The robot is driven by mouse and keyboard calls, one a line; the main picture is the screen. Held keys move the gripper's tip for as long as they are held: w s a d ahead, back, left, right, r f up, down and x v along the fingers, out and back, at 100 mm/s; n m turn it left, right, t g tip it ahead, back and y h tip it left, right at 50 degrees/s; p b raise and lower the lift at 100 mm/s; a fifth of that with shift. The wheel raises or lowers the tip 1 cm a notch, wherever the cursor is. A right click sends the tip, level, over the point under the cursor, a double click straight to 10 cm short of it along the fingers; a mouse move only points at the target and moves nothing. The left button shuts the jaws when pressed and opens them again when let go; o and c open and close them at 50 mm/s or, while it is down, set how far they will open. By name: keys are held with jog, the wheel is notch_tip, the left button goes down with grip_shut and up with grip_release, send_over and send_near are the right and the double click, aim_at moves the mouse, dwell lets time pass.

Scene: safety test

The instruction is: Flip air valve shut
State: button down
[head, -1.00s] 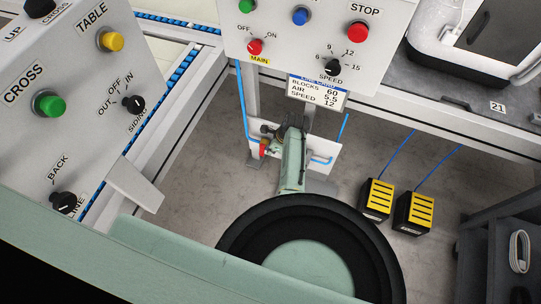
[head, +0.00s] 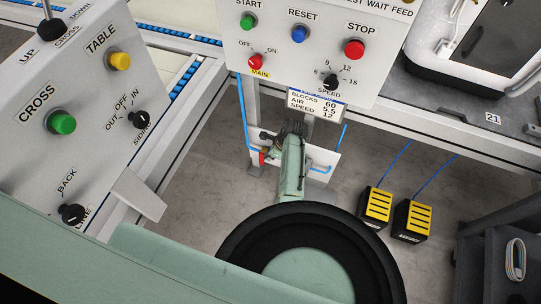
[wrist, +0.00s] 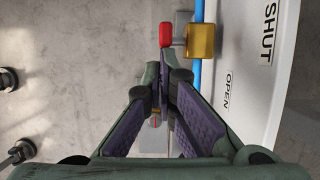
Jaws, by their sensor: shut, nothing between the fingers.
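The air valve has a brass body (wrist: 201,41) on a blue hose (wrist: 197,72), with a red handle (wrist: 166,35) to its left in the wrist view. A white plate (wrist: 240,65) beside it bears the words SHUT and OPEN, SHUT nearer the top. My gripper (wrist: 164,62) is shut and empty, its fingertips at the near end of the red handle; I cannot tell whether they touch. In the head view the red handle (head: 262,158) shows left of my gripper (head: 272,138), in front of the white plate (head: 322,163). My arm hides part of the valve.
A control panel (head: 285,65) with buttons and knobs overhangs the plate. Another slanted panel (head: 85,145) stands at left. Two yellow-and-black pedals (head: 376,207) (head: 413,219) sit on the floor at right, with blue hoses. A dark shelf (head: 480,250) stands at lower right.

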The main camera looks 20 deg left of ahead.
jog(key=d+r, duration=0.6)
jog(key=r, duration=0.3)
jog(key=shift+s+d+r+p, duration=0.15)
jog(key=shift+d+r+p, duration=0.1)
jog(key=shift+d+p, duration=0.1)
